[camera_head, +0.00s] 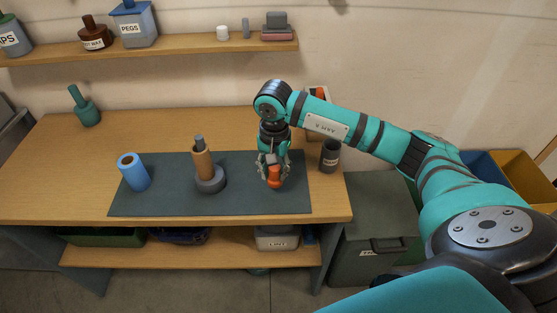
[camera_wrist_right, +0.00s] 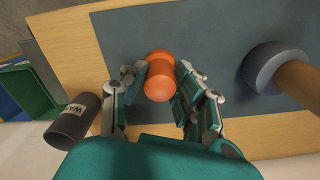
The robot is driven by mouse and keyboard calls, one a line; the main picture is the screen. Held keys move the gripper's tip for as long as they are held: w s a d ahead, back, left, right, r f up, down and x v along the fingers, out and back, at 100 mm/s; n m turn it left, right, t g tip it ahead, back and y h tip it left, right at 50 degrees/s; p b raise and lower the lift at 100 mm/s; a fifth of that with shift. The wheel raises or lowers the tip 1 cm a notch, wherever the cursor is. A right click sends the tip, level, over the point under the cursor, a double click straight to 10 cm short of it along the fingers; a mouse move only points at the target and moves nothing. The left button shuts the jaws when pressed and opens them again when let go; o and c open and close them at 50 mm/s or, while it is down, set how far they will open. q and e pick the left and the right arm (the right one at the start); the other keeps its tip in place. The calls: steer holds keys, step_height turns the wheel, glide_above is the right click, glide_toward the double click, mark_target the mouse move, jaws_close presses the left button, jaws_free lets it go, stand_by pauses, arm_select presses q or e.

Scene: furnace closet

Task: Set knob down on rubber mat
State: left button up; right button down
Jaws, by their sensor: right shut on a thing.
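An orange knob (camera_head: 274,176) is between the fingers of my right gripper (camera_head: 272,168), over the right part of the dark rubber mat (camera_head: 240,201) on the workbench. In the right wrist view the knob (camera_wrist_right: 160,78) shows between the two fingers of my right gripper (camera_wrist_right: 161,82), which is shut on it. The mat (camera_wrist_right: 215,35) lies beneath it in that view. I cannot tell whether the knob touches the mat. My left gripper is not in view.
A grey base with a wooden post (camera_head: 209,179) and a blue roll (camera_head: 133,172) stand on the mat. A dark labelled cup (camera_head: 330,156) stands right of it. A green bottle-like object (camera_head: 85,107) stands at the back left. The mat's front right is clear.

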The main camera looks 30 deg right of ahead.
mark_target(280, 167)
steer(key=w+d, duration=0.2)
steer(key=w+d+p, duration=0.1)
steer(key=d, duration=0.1)
steer(key=shift+w+f, duration=0.1)
steer(key=shift+f, duration=0.15)
step_height(280, 167, down, 3)
steer(key=shift+f+p, duration=0.15)
steer(key=shift+p, duration=0.8)
steer(key=shift+f, duration=0.1)
steer(key=shift+f+b, duration=0.2)
steer(key=shift+b, duration=0.15)
steer(key=c, duration=1)
jaws_free()
steer(key=shift+r, duration=0.15)
